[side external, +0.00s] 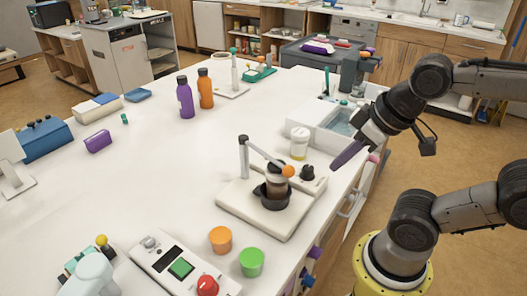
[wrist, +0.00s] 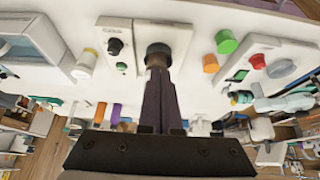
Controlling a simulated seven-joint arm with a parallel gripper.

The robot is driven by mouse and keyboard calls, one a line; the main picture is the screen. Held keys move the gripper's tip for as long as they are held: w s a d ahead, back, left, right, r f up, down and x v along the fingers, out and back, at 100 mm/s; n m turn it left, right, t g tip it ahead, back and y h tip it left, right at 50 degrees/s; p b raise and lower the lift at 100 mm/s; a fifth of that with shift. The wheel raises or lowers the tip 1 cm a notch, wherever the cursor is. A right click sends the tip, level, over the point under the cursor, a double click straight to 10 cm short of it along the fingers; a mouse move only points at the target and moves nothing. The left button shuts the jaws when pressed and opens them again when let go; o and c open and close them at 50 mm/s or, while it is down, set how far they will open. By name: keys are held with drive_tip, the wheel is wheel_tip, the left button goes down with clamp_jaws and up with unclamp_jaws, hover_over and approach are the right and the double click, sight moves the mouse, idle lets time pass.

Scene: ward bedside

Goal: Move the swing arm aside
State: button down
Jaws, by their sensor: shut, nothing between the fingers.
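The swing arm (side external: 264,156) is a thin grey bar running from an upright grey post (side external: 243,158) to an orange ball (side external: 288,171) at its free end. The bar lies across the top of a brown jar (side external: 276,185), which stands in a black round holder (side external: 272,197) on a pale base plate (side external: 250,212). My gripper (side external: 335,166) has purple fingers, shut and empty, in the air to the right of the ball and apart from it. In the wrist view the shut fingers (wrist: 158,82) point toward the black holder (wrist: 158,48) and hide much behind them; I cannot make out the bar there.
A black knob (side external: 307,172) sits right of the holder. A white jar with a yellow lid (side external: 299,143) and a sink (side external: 335,125) stand behind. Orange (side external: 220,239) and green (side external: 251,262) cups stand in front. The bench left of the plate is clear.

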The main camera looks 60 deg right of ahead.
sight(264, 155)
idle(0.4)
drive_tip(key=w+r+m+g+y, duration=0.1)
drive_tip(key=w+r+m+g, duration=0.3)
drive_tip(key=r+m, duration=0.45)
drive_tip(key=w+d+f+m+g+y, duration=0.2)
drive_tip(key=w+d+f+m, duration=0.1)
drive_tip(key=w+d+m, duration=0.5)
drive_tip(key=a+x, duration=0.2)
drive_tip(key=x, duration=0.9)
drive_tip(key=shift+a+r+n, duration=0.2)
drive_tip(key=shift+a+n, duration=0.15)
